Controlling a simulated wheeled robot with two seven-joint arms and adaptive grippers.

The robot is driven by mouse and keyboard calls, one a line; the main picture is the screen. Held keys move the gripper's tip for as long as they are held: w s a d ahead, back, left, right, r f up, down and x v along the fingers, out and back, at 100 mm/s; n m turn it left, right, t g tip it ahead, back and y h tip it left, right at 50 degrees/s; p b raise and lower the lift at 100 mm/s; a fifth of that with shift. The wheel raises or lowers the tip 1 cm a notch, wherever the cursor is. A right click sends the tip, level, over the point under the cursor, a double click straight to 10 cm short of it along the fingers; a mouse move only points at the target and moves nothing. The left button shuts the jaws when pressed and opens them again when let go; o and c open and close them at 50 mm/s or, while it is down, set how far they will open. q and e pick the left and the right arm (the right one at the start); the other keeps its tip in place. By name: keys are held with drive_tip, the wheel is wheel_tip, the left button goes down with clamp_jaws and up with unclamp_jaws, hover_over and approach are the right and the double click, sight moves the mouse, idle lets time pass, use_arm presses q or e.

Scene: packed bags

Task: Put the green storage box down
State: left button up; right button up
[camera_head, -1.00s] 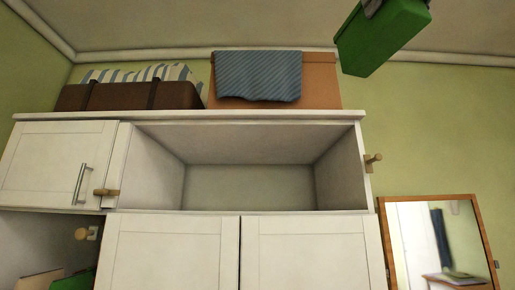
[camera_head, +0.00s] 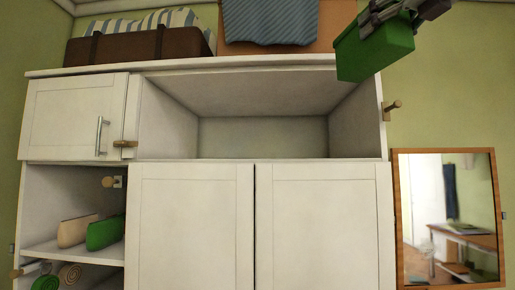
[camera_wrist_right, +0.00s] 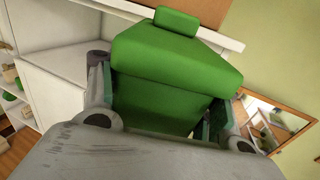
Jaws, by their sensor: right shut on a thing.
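The green storage box (camera_head: 374,50) hangs in the air at the upper right of the head view, in front of the cabinet's top right corner. My right gripper (camera_head: 392,14) is above it, shut on its upper part. In the right wrist view the box (camera_wrist_right: 175,58) fills the middle, between the two fingers of my right gripper (camera_wrist_right: 160,108). The box is tilted in both views. Its underside is not resting on anything that I can see. My left gripper is not in view.
The white cabinet (camera_head: 205,225) has an empty open compartment (camera_head: 262,137) at its top. A brown case (camera_head: 130,47) and a blue striped cloth (camera_head: 270,22) lie on top. A wooden peg (camera_head: 392,106) sticks out at right. A mirror (camera_head: 448,215) hangs at right.

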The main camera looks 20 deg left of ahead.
sight(365, 61)
drive_tip(key=shift+n+g+y, duration=0.6)
drive_tip(key=shift+y, duration=0.2)
drive_tip(key=a+f, duration=0.1)
drive_tip(key=f, duration=0.1)
drive_tip(key=a+f, duration=0.1)
drive_tip(key=f, duration=0.1)
drive_tip(key=w+a+f, duration=0.1)
drive_tip(key=f, duration=0.1)
drive_tip(key=shift+a, duration=0.25)
drive_tip(key=shift+s+a+f, duration=0.15)
drive_tip(key=shift+a+f, duration=0.1)
drive_tip(key=shift+f, duration=0.3)
drive_tip(key=shift+s+a+f, duration=0.1)
drive_tip(key=shift+a+f, duration=0.1)
drive_tip(key=shift+f, duration=0.3)
drive_tip(key=shift+w+d+f, duration=0.1)
drive_tip(key=shift+f, duration=0.5)
